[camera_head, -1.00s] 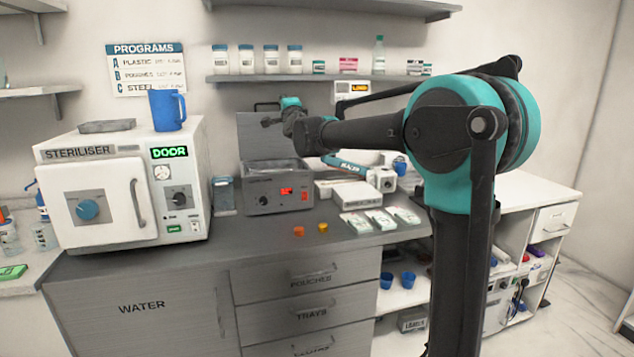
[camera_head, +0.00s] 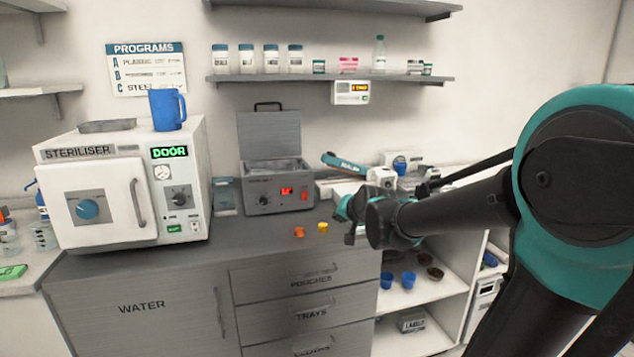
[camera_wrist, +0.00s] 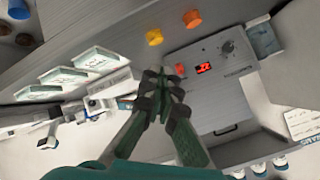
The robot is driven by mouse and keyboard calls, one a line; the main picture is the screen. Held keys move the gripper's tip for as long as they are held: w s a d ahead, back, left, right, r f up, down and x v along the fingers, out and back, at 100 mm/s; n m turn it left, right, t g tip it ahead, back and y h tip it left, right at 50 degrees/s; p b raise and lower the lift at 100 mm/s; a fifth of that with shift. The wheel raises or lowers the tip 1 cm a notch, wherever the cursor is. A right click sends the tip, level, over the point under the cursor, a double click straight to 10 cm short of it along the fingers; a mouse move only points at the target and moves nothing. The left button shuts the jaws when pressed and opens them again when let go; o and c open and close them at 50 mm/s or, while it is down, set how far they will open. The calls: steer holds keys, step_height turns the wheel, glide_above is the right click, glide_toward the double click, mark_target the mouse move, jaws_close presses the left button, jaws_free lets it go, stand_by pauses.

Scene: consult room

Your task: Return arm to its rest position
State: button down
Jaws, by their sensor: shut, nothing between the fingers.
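My gripper (camera_head: 350,218) is in front of the right part of the counter in the head view, at the end of my arm, which reaches in from the right. In the wrist view my gripper (camera_wrist: 162,82) has its fingers together with nothing between them. Behind it in that view is the grey bath unit (camera_wrist: 215,75) with a red display; this unit also stands on the counter in the head view (camera_head: 262,204).
The white steriliser (camera_head: 105,200) stands at the left with a blue jug (camera_head: 167,109) on top. An orange cup (camera_head: 299,232) and a yellow cup (camera_head: 323,227) stand near the counter's front edge. White packets (camera_wrist: 90,60) lie on the counter. Open shelves below hold blue cups (camera_head: 408,280).

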steer(key=s+d+f+n+g+h, duration=0.1)
steer(key=s+d+f+g, duration=0.1)
steer(key=s+d+f, duration=0.2)
steer(key=s+d+f+n+g+h, duration=0.1)
steer(key=s+d+f, duration=0.3)
steer(key=s+f, duration=0.5)
steer(key=s+d+f+n+g+h, duration=0.1)
steer(key=s+d+f+g, duration=0.2)
steer(key=s, duration=1)
step_height(320, 180, down, 4)
steer(key=shift+d+r+n+h, duration=0.1)
steer(key=shift+d+n+h, duration=0.25)
steer(key=shift+d, duration=0.5)
steer(key=c, duration=2.3)
jaws_free()
